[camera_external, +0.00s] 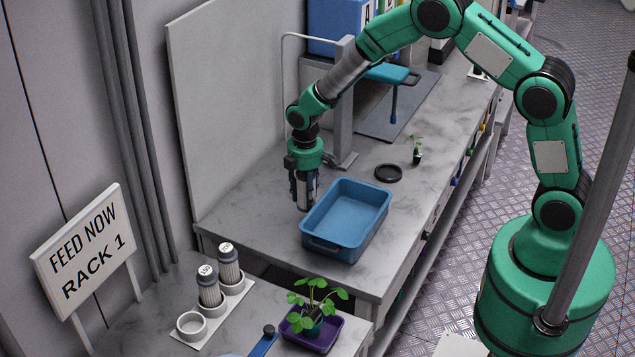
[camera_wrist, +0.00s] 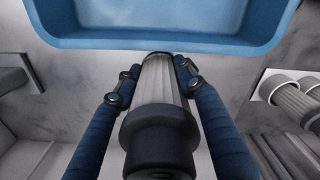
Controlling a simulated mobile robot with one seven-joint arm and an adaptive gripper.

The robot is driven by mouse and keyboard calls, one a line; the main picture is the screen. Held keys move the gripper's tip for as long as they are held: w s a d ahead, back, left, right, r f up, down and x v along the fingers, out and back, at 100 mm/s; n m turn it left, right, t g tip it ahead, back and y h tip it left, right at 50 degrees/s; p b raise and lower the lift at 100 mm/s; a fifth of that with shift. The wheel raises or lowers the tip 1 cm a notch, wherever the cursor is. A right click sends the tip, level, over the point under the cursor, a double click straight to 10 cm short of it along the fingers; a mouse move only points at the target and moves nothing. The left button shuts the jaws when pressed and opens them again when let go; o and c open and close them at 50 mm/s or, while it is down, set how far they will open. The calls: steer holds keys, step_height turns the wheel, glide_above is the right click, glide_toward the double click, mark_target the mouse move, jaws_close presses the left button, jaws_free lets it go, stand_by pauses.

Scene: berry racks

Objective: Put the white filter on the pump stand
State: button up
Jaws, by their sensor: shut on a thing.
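My gripper (camera_external: 305,200) is shut on a ribbed pale filter, low over the table just left of the blue tub. In the wrist view the filter (camera_wrist: 162,85) lies between the two blue fingers of my gripper (camera_wrist: 158,72), its dark cap toward the camera. In the external view my fingers partly cover it, and I cannot tell whether its far end touches the table. A grey upright stand (camera_external: 345,110) with a blue lever stands behind my gripper. A flat black round disc (camera_external: 389,173) lies behind the tub. I cannot tell which of these is the pump stand.
The blue tub (camera_external: 322,245) is close beside my gripper. A white holder (camera_external: 192,325) at the lower left has two capped filters (camera_external: 208,285) and an empty cup. A potted plant (camera_external: 315,305) is at the front, a seedling (camera_external: 417,150) behind the tub. Table left of my gripper is clear.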

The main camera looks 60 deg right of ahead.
mark_target(303, 177)
steer(key=shift+r, duration=3.2)
steer(key=m, duration=0.1)
steer(key=a+m, duration=0.1)
steer(key=m, duration=0.1)
steer(key=a+m, duration=0.1)
steer(key=m, duration=0.1)
steer(key=shift+s+a+r, duration=0.1)
steer(key=shift+s+r, duration=0.05)
steer(key=shift+r, duration=0.2)
steer(key=shift+s+a+r+m, duration=0.15)
steer(key=shift+a+m, duration=0.25)
steer(key=shift+m, duration=0.6)
steer(key=shift+a+r+m, duration=0.1)
steer(key=shift+a+m, duration=0.25)
steer(key=shift+m, duration=0.65)
steer(key=shift+d+b, duration=0.1)
steer(key=shift+b, duration=0.25)
steer(key=n+b, duration=0.1)
steer(key=d+n+b, duration=0.1)
steer(key=n, duration=0.1)
steer(key=d+n+b, duration=0.1)
steer(key=n, duration=0.1)
steer(key=shift+f, duration=0.4)
steer(key=n, duration=0.1)
steer(key=d+n+b, duration=0.1)
steer(key=n, duration=0.1)
steer(key=n+b, duration=0.1)
steer(key=shift+w+d+f, duration=0.1)
steer(key=shift+w+d, duration=0.15)
steer(key=shift+d, duration=0.15)
